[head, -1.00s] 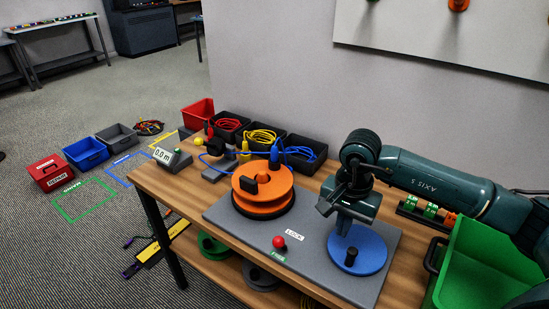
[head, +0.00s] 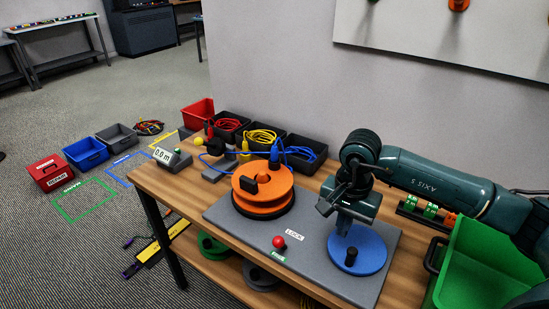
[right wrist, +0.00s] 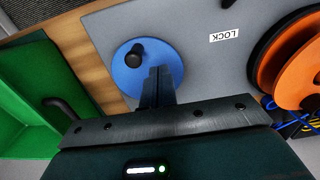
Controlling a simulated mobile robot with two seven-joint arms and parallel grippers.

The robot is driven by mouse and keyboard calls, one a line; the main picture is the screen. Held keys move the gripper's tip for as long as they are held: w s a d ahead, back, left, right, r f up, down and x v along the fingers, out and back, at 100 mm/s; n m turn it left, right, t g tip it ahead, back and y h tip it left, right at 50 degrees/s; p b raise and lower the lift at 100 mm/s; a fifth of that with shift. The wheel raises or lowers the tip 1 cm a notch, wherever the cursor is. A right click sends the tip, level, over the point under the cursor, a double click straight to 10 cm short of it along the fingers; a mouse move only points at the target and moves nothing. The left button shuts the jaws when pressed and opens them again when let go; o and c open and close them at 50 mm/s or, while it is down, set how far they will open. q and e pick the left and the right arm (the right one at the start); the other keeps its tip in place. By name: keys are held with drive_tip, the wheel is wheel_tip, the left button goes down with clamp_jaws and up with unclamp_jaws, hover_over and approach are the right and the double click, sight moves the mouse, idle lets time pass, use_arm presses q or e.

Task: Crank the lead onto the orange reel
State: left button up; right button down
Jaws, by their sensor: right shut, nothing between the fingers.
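The orange reel (head: 262,190) stands on a grey base plate (head: 228,216) on the wooden bench. A blue lead (head: 298,150) runs at its far side, and a black block sits on its top. The blue crank disc (head: 374,246) with its black knob (head: 351,255) lies at the plate's right. It also shows in the right wrist view (right wrist: 122,79). My right gripper (head: 344,232) is shut and empty over the disc, its fingertips beside the knob. I cannot tell whether they touch it. My left gripper is not in view.
A red ball knob (head: 279,242) stands between LOCK and green labels. A meter display (head: 163,155) sits at the bench's far left end. Black bins (head: 307,158) with cables line the back. A green bin (head: 490,265) is at the right.

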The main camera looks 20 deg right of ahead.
sight(337, 252)
drive_tip(key=shift+f+b, duration=2.65)
drive_tip(key=shift+f, duration=0.3)
